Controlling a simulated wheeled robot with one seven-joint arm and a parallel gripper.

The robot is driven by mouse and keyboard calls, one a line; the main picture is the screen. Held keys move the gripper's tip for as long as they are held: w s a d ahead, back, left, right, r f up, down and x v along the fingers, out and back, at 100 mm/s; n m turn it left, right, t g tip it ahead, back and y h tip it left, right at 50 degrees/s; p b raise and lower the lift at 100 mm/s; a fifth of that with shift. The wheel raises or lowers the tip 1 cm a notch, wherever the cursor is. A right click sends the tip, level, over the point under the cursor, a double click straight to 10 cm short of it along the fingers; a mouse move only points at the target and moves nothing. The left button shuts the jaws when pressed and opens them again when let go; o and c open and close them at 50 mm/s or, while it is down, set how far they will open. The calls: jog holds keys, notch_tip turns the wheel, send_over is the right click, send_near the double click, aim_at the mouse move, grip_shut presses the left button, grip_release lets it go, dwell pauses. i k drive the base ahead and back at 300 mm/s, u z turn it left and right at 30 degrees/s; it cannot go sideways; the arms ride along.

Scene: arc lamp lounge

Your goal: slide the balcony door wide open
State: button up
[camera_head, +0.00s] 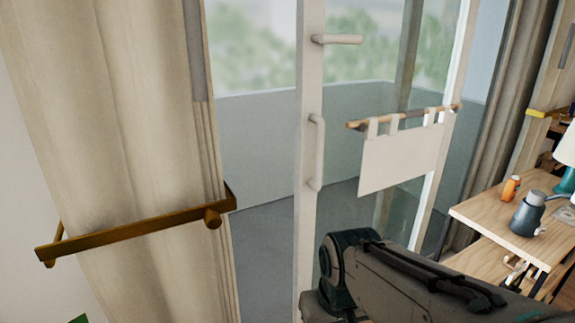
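The balcony door is a glass panel with a white upright frame (308,230), standing near the middle of the view. A pale vertical bar handle (317,150) is fixed to this upright, and a short horizontal bar (340,39) juts from it higher up. Between the curtain and the upright is a wide span onto the balcony that looks free of glass, though I cannot be sure. My arm crosses the lower right, in front of the door's lower part. My gripper is not in view, and nothing of mine is seen touching the handle.
A beige curtain (120,100) hangs at left behind a brass rail (130,232). A white cloth (403,158) hangs from a wooden rod (355,124) by the glass. At right, a wooden table (480,215) holds a dark kettle (527,215) and an orange bottle (511,188).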

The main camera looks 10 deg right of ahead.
aim_at(310, 127)
jog(key=u, duration=0.5)
jog(key=k, duration=1.1)
jog(key=z, duration=0.15)
jog(key=i, duration=0.5)
jog(key=z, duration=0.6)
jog(key=i, duration=1.2)
jog(key=u, duration=0.75)
